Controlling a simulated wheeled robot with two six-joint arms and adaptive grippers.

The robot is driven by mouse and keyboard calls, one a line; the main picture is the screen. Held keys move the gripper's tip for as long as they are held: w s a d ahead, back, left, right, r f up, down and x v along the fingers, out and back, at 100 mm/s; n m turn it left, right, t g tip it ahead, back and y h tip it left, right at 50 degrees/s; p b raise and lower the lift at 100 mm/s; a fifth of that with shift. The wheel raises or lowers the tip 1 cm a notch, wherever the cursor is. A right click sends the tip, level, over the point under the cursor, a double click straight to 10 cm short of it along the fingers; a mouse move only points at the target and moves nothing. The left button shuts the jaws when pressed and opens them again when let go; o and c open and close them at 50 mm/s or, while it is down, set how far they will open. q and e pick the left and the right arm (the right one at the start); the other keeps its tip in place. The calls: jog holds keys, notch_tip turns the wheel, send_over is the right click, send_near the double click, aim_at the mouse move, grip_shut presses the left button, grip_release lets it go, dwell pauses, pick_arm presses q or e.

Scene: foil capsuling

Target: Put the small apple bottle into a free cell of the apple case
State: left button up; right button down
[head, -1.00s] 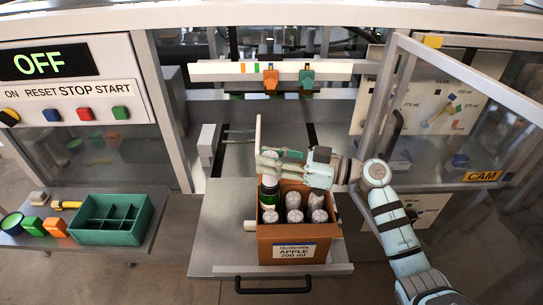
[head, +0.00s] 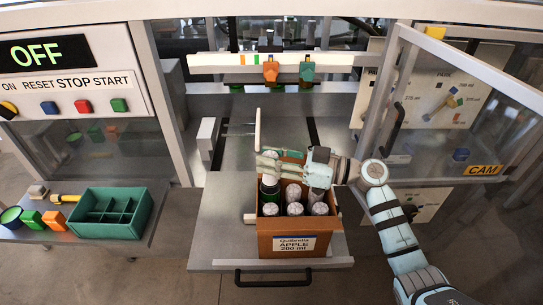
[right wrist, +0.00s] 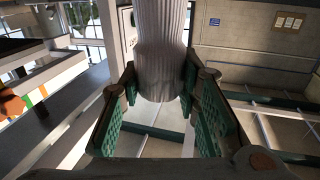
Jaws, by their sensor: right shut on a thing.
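The apple case (head: 292,246) is an open brown carton labelled "APPLE 200 ml". It stands on the grey shelf, with several silver-capped bottles (head: 295,209) in it. My right gripper (head: 269,166) is above its back left part, shut on the small apple bottle (head: 270,192). That bottle is upright and dark green with a pale foil top; its lower end is hidden behind the front left bottle, so its depth in the cell is unclear. In the right wrist view its ribbed silver foil (right wrist: 162,50) is between the green finger pads (right wrist: 165,108). My left gripper is not in view.
A thin upright pale panel (head: 257,130) stands just behind the case. The open glass door (head: 460,110) is at the right, beside my right arm. A green divided tray (head: 112,228) and small coloured blocks are on the left shelf.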

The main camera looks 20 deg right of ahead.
jog(key=shift+f+b, duration=0.35)
jog(key=shift+f, duration=0.55)
jog(key=c, duration=1.1)
grip_release()
notch_tip(320, 180, up, 10)
